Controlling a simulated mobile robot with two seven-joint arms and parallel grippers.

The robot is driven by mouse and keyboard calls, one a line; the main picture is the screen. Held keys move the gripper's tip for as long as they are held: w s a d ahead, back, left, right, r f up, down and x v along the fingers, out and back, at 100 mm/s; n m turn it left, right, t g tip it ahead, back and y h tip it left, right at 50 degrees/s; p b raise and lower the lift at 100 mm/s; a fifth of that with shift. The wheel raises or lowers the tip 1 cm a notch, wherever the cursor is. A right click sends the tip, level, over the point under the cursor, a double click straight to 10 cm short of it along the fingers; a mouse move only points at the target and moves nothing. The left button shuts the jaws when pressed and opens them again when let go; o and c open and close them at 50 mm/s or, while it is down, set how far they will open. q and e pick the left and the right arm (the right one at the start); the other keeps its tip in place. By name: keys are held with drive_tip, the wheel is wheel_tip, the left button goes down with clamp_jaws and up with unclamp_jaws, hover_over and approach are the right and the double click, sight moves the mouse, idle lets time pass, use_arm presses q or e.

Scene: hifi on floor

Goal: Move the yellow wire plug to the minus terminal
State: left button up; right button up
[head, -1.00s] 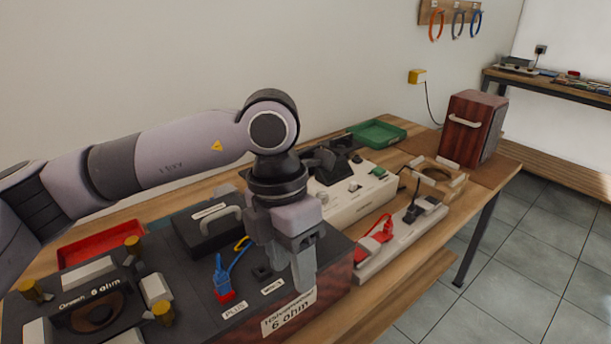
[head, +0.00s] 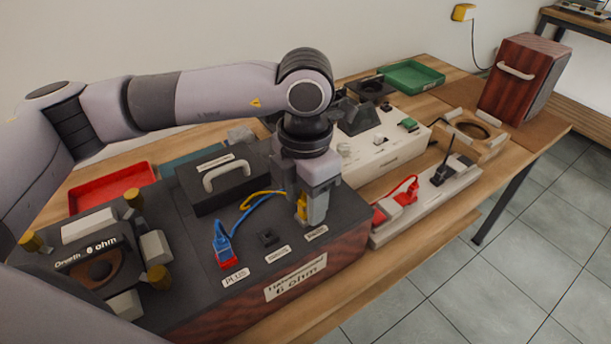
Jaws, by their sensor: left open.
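The yellow wire plug (head: 301,206) stands at the right end of the dark speaker box's top, behind the rightmost label, partly hidden by my left gripper. The yellow wire (head: 262,194) runs left from it. My left gripper (head: 311,210) points down at the plug with its jaws open; whether the fingers touch it I cannot tell. The minus terminal (head: 268,238) is a small black socket behind the middle label, with nothing in it. The blue plug (head: 222,244) stands in the red plus terminal (head: 226,262) to its left. My right gripper is out of view.
A black case with a grey handle (head: 222,175) stands behind the terminals. A speaker driver with gold knobs (head: 97,268) is at the left. A white device (head: 385,145) and a power strip with red plug (head: 425,198) lie to the right. Open floor is beyond the table's front edge.

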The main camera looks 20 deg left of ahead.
use_arm(q)
drive_tip(key=shift+f, duration=0.4)
clamp_jaws()
drive_tip(key=c, duration=0.8)
unclamp_jaws()
clamp_jaws()
drive_tip(key=shift+r, duration=0.6)
drive_tip(key=shift+r+p, duration=0.85)
drive_tip(key=shift+r, duration=0.85)
